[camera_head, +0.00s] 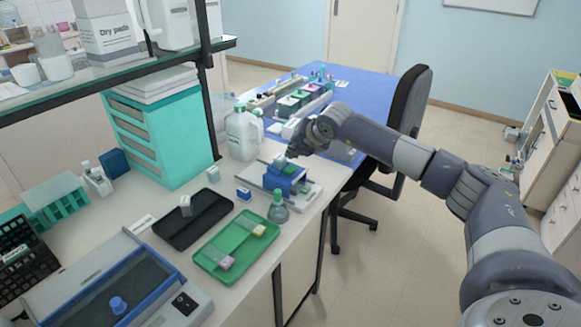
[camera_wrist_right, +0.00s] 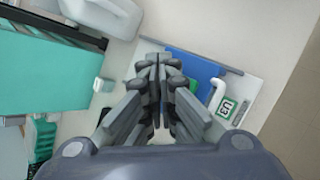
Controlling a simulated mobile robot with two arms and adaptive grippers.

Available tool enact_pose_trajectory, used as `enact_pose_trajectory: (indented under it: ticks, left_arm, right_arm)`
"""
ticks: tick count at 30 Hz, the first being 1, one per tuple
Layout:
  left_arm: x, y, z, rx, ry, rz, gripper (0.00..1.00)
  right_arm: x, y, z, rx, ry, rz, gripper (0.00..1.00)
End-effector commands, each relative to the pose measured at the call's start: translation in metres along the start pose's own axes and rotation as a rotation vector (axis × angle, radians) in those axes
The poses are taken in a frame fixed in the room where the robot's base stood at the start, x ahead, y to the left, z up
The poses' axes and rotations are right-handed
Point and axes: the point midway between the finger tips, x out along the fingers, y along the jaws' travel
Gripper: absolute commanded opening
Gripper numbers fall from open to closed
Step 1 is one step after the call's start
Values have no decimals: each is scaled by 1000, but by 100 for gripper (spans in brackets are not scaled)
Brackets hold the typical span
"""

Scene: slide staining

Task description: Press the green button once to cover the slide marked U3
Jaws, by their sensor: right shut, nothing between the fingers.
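The slide marked U3 (camera_wrist_right: 229,107) shows in the right wrist view as a white label with a green border, at the right side of a blue device (camera_wrist_right: 205,68). In the head view the blue device (camera_head: 279,181) stands on a pale base near the bench's right edge. A small green patch (camera_wrist_right: 193,86), perhaps the green button, shows on the device beside the fingers, partly hidden. My right gripper (camera_head: 294,153) is shut and empty, just above the device. In the wrist view its fingertips (camera_wrist_right: 157,62) overlap the device's left side; contact cannot be told. My left gripper is not in view.
A green tray (camera_head: 216,256) and a black tray (camera_head: 178,236) lie left of the device. A small green-topped bottle (camera_head: 278,209) stands close in front of it. White jugs (camera_head: 241,136) and a teal cabinet (camera_head: 160,140) stand behind.

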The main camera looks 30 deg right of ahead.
Motion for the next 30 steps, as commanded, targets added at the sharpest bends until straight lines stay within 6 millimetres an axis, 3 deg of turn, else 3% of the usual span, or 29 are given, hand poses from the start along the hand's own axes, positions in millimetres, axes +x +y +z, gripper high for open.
enact_pose_trajectory:
  ticks: [9, 30]
  left_arm:
    - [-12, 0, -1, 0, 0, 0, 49]
    - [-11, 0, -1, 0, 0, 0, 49]
  right_arm:
    - [-20, 15, 15, 0, 0, 1, 0]
    - [-20, 15, 14, 0, 0, 1, 0]
